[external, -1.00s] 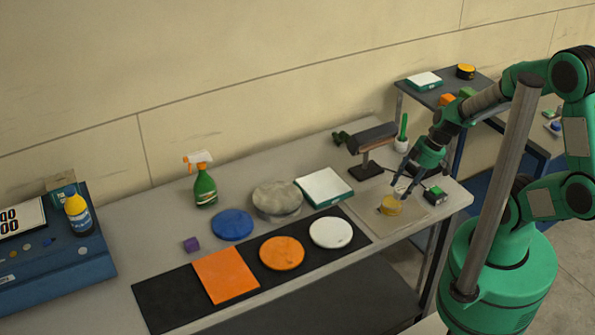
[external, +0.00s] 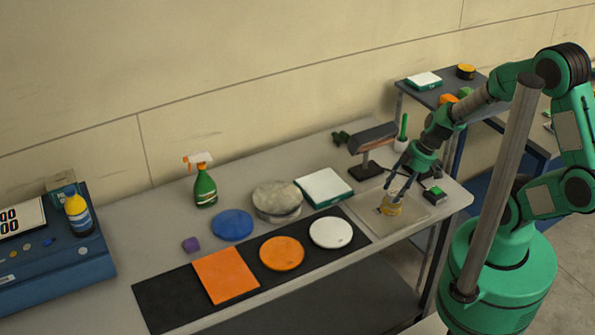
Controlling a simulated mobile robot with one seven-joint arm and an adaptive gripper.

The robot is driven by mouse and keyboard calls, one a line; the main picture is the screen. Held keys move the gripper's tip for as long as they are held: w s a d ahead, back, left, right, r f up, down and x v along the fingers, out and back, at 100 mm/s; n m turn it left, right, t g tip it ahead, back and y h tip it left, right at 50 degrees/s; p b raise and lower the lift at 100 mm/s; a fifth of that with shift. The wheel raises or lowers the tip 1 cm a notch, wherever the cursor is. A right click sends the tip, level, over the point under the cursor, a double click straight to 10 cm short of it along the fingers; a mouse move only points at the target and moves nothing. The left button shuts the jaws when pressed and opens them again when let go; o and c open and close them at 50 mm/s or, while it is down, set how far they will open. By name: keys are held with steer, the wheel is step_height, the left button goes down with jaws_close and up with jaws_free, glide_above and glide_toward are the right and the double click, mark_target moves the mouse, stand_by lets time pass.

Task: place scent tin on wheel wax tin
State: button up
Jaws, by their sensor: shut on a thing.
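The wheel wax tin is not certain, as no label is readable.
A black mat (external: 190,292) holds an orange square, an orange disc (external: 282,253) and a white disc (external: 330,232). The pale tray (external: 413,221) is under my gripper.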

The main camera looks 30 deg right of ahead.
steer(key=shift+f, duration=0.3)
steer(key=shift+f, duration=0.1)
steer(key=o, duration=1.2)
steer(key=shift+c, duration=0.2)
steer(key=shift+d+r, duration=0.1)
steer(key=shift+r, duration=0.3)
steer(key=v, duration=1.1)
steer(key=shift+r+p, duration=0.2)
steer(key=shift+p, duration=0.2)
steer(key=shift+s, duration=0.1)
steer(key=shift+r, duration=0.1)
